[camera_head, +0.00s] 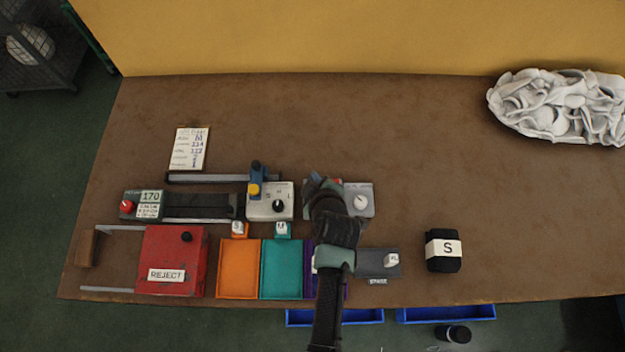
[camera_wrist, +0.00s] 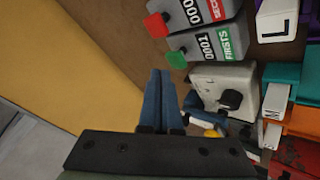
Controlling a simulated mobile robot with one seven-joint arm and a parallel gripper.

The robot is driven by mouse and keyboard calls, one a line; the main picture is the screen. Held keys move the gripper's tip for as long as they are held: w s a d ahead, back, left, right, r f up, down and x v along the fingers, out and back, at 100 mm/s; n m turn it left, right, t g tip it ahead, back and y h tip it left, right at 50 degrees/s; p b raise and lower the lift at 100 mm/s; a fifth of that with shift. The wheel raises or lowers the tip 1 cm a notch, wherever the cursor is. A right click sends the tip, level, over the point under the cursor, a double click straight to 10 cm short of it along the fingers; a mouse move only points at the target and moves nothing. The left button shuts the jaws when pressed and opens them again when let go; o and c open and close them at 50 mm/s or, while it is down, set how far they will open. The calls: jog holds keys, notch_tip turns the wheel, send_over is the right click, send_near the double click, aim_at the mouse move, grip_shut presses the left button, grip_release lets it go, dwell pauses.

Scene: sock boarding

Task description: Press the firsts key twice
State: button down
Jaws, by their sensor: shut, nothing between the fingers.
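The firsts counter (camera_wrist: 215,47) is a grey box labelled FIRSTS with a green key (camera_wrist: 177,59) on its end, in the wrist view. The seconds counter (camera_wrist: 208,12), with a red key (camera_wrist: 157,25), sits beside it. My gripper (camera_wrist: 160,76) is shut and empty, its fingertips just beside the green key in the picture. I cannot tell whether they touch it or hang above it. In the head view my gripper (camera_head: 320,183) and arm cover most of the counters, and the green key cannot be made out there.
A white box with a black knob (camera_head: 278,206) stands left of my gripper. Orange (camera_head: 238,295) and teal (camera_head: 281,296) trays and a red REJECT box (camera_head: 174,258) lie nearer the front. A black rolled bundle marked S (camera_head: 444,264) is to the right. The back of the table is mostly clear.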

jog(key=shift+f, duration=0.1)
dwell(0.4)
jog(key=shift+f+b, duration=0.35)
jog(key=shift+b, duration=0.1)
jog(key=shift+f+b, duration=0.65)
jog(key=shift+f, duration=0.05)
dwell(0.6)
jog(key=shift+r, duration=0.1)
jog(key=shift+r+p, duration=0.95)
jog(key=shift+r, duration=0.1)
jog(key=shift+r+p, duration=2.1)
jog(key=shift+r, duration=0.35)
